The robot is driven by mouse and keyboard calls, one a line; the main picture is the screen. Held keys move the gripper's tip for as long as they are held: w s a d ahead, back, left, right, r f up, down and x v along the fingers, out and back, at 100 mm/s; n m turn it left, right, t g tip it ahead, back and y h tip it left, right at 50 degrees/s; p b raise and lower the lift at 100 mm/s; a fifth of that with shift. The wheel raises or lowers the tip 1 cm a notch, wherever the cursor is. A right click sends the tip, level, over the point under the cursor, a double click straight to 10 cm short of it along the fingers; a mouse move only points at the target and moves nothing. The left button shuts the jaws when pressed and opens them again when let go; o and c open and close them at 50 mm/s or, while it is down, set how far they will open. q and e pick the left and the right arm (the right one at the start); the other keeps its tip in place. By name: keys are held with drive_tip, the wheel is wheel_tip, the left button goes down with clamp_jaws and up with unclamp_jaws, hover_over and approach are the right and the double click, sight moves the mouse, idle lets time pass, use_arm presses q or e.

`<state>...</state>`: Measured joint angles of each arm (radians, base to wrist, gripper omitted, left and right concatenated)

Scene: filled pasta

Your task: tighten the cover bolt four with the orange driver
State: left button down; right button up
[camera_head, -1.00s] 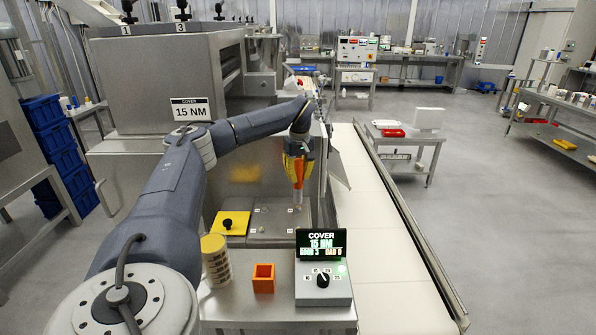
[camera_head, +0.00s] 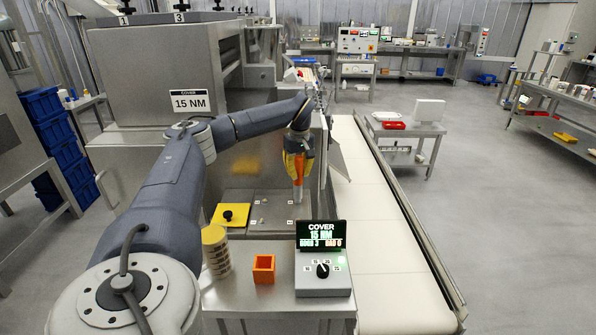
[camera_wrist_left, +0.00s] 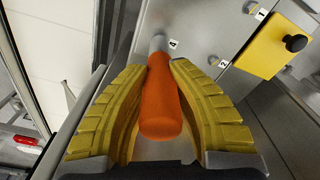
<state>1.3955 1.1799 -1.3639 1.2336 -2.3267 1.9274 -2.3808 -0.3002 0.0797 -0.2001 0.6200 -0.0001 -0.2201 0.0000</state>
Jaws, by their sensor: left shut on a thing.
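My left gripper (camera_head: 298,160) has yellow fingers shut on the handle of the orange driver (camera_head: 298,188). The driver points down over the steel cover plate (camera_head: 271,221). In the left wrist view the orange handle (camera_wrist_left: 160,105) lies between the two fingers, and its grey socket end (camera_wrist_left: 157,41) is beside the label 4 (camera_wrist_left: 173,44). Bolt four itself is hidden behind the socket, so I cannot tell whether they touch. Another bolt (camera_wrist_left: 213,60) shows near label 2 (camera_wrist_left: 223,64). My right gripper is not in view.
A yellow plate with a black knob (camera_head: 230,215) lies left of the cover. The torque controller (camera_head: 323,274) reads COVER, 15 NM, GOOD 3, BAD 0. An orange holder (camera_head: 264,269) and a stacked cylinder (camera_head: 216,250) stand beside it. A white conveyor (camera_head: 380,215) runs along the right.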

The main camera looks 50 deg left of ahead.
sight(298, 157)
use_arm(q)
drive_tip(key=shift+f, duration=0.85)
idle(2.6)
drive_tip(key=shift+r, duration=0.15)
drive_tip(key=shift+r, duration=2.35)
drive_tip(key=shift+d, duration=0.1)
